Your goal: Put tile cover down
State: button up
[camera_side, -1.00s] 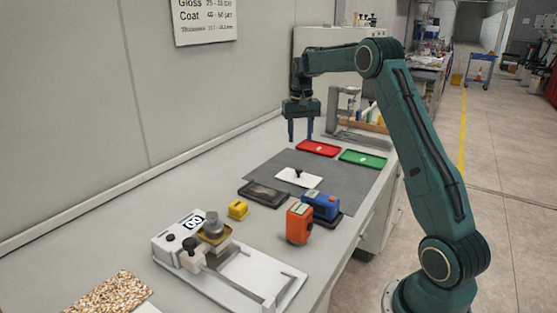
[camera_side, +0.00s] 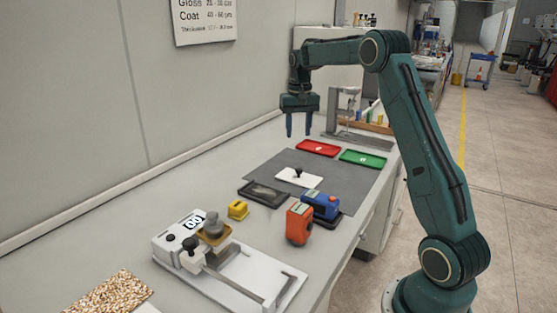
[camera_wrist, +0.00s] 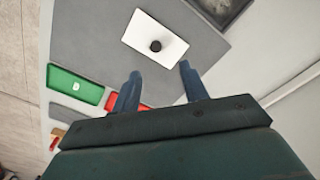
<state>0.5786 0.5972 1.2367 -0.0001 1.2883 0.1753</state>
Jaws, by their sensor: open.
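The tile cover appears to be the white plate with a black knob (camera_side: 312,181). It lies flat on the grey mat (camera_side: 340,191), and also shows near the top of the wrist view (camera_wrist: 172,47). My gripper (camera_side: 299,135) is open, with its two blue fingers pointing down and nothing between them. It hangs above the bench, apart from the plate and beyond it in the side view. In the wrist view the fingertips (camera_wrist: 159,71) show below the plate.
A red tray (camera_side: 318,148) and a green tray (camera_side: 362,159) lie beyond the mat. A black tray (camera_side: 263,194), a yellow block (camera_side: 238,209), an orange device (camera_side: 299,224) and a blue device (camera_side: 321,205) stand nearer. A white coater device (camera_side: 235,270) is in front.

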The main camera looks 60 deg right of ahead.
jog(key=s+a+r+n+t, duration=0.15)
jog(key=s+a+r, duration=0.35)
jog(key=a, duration=0.5)
jog(key=s+a+r+n+t, duration=0.1)
jog(key=s+a+r+n, duration=0.2)
jog(key=s+a+r, duration=0.45)
jog(key=s+a+f+n+t, duration=0.1)
jog(key=s+a+f+n, duration=0.1)
jog(key=s+a, duration=0.4)
jog(key=s+a+f+n+t, duration=0.2)
jog(key=s+a+f, duration=0.3)
jog(key=s, duration=0.4)
jog(key=shift+s+a+f, duration=0.15)
jog(key=shift+a+f, duration=0.05)
jog(key=shift+a, duration=0.45)
